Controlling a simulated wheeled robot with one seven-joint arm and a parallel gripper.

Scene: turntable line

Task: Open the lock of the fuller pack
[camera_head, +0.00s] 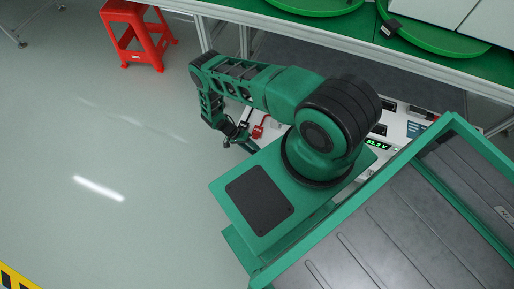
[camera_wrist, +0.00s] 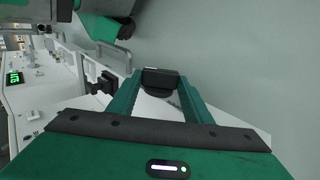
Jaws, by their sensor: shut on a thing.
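A white-topped unit (camera_head: 395,124) lies partly behind my arm in the head view. Its green display (camera_head: 377,145) appears to read 51.3 V. A red lever-like part (camera_head: 260,126) shows at its left end, beside my gripper (camera_head: 236,138). In the wrist view my gripper (camera_wrist: 160,84) is shut, with a dark block (camera_wrist: 160,78) between its fingertips. I cannot tell whether this block is part of a lock. A white panel with a green display (camera_wrist: 14,77) is at the left of that view, too small to read surely. My arm hides much of the unit, and no second pack is clear.
A red stool (camera_head: 135,30) stands on the floor at upper left. A bench edge (camera_head: 340,42) with green round turntables (camera_head: 440,38) runs along the top. A black fitting (camera_wrist: 104,83) sits left of my gripper in the wrist view.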

